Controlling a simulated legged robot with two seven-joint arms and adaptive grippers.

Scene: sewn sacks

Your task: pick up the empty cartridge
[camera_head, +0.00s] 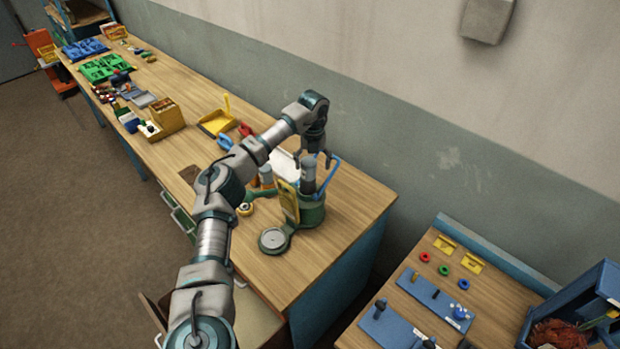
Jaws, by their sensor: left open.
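My left gripper (314,158) points down over the wooden bench, with its fingers spread. Just below it, a grey cylinder (308,175), which may be the cartridge, stands upright in a green device (311,212) with a yellow plate and a blue handle. The fingers are at the height of the cylinder's top; I cannot tell whether they touch it. A second, smaller grey-topped cylinder (266,175) stands to the left, partly hidden by my arm. No label shows which one is empty. My right gripper is not in view.
The bench (345,215) is bare right of the device. A yellow dustpan (217,122) and bins of small parts lie farther back. A second table (483,290) with blue fixtures and coloured rings stands at lower right, across a gap. A wall runs behind the bench.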

